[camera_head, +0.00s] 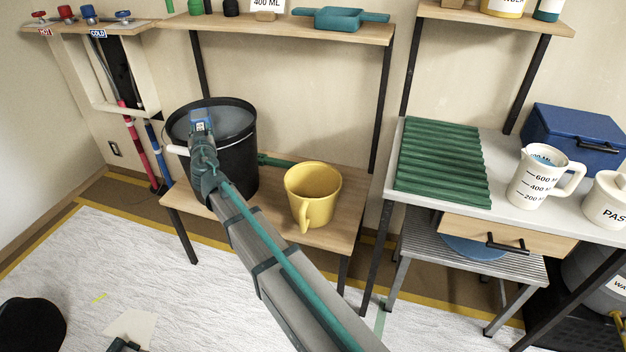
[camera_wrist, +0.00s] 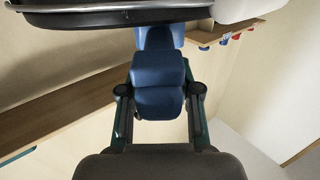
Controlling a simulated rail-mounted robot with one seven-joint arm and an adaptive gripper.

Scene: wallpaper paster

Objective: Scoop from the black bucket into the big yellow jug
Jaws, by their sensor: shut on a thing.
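The black bucket (camera_head: 238,160) stands on the low wooden table, with a grey-blue surface inside and a white grip (camera_head: 178,150) at its front left. The yellow jug (camera_head: 313,195) stands upright to its right, handle toward the front; its inside bottom is hidden. My gripper (camera_head: 203,135) is at the bucket's front rim, shut on a blue handle (camera_head: 201,117), likely a scoop's. In the wrist view the blue handle (camera_wrist: 160,85) lies between the fingers, below the bucket's dark rim (camera_wrist: 130,18). No scoop bowl shows; I cannot tell whether it holds anything.
The low wooden table (camera_head: 268,225) has bare room around the jug. Pipes (camera_head: 137,150) stand left of the bucket. A white measuring jug (camera_head: 540,180) and green ridged board (camera_head: 440,165) are on the right counter.

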